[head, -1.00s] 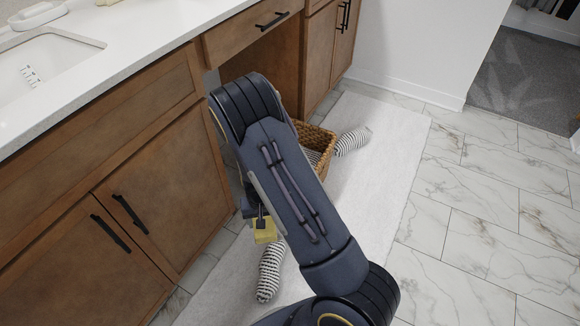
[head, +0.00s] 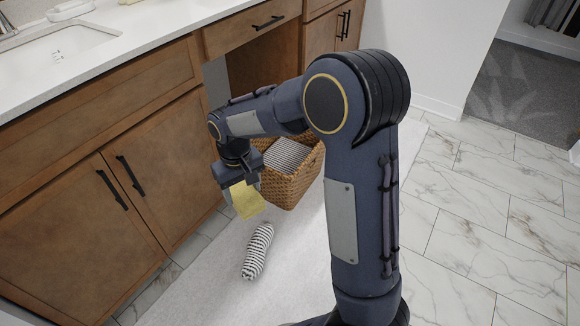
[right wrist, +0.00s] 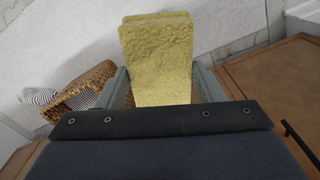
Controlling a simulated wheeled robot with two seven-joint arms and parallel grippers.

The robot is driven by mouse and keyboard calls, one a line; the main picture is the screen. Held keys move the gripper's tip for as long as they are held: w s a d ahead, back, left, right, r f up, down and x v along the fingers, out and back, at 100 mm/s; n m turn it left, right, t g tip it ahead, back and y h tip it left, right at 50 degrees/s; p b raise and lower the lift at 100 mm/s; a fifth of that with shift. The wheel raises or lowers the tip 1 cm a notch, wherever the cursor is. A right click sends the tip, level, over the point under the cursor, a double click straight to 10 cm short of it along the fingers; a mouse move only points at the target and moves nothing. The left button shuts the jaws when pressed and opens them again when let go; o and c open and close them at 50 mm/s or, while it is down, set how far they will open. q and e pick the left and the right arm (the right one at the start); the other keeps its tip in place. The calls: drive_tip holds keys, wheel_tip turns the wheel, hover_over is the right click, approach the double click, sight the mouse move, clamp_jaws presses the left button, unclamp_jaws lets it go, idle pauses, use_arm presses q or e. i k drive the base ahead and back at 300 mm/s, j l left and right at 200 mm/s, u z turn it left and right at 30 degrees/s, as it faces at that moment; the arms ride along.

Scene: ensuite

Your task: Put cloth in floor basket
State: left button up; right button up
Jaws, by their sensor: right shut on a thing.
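A yellow cloth (head: 247,202) hangs from my right gripper (head: 240,184), which is shut on it above the floor. In the right wrist view the cloth (right wrist: 157,55) sits between the two fingers. The wicker floor basket (head: 291,188) stands to the right of and behind the gripper, with folded striped fabric (head: 286,155) inside. My arm covers part of its rim. The basket (right wrist: 88,86) is at the left in the right wrist view. The cloth looks outside the basket, in front of its left side. My left gripper is not in view.
A striped rolled item (head: 257,252) lies on the white rug (head: 215,285) in front of the basket. Another striped item (right wrist: 38,97) shows beside the basket in the wrist view. Wooden cabinets (head: 140,190) run along the left; tiled floor (head: 480,220) is clear at right.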

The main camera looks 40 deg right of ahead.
sight(295, 161)
drive_tip(key=l+u, duration=0.15)
drive_tip(key=u, duration=1.45)
drive_tip(key=k+l, duration=0.15)
drive_tip(key=l, duration=0.2)
drive_tip(key=k+l, duration=0.1)
drive_tip(key=l, duration=0.3)
drive_tip(key=k+l+u, duration=0.1)
drive_tip(key=l, duration=0.25)
drive_tip(key=k+l, duration=0.15)
drive_tip(key=l, duration=0.2)
drive_tip(key=k+l, duration=0.15)
drive_tip(key=l, duration=0.2)
drive_tip(key=k+l, duration=0.15)
drive_tip(key=l, duration=0.2)
drive_tip(key=k+l+u, duration=0.1)
drive_tip(key=l, duration=0.25)
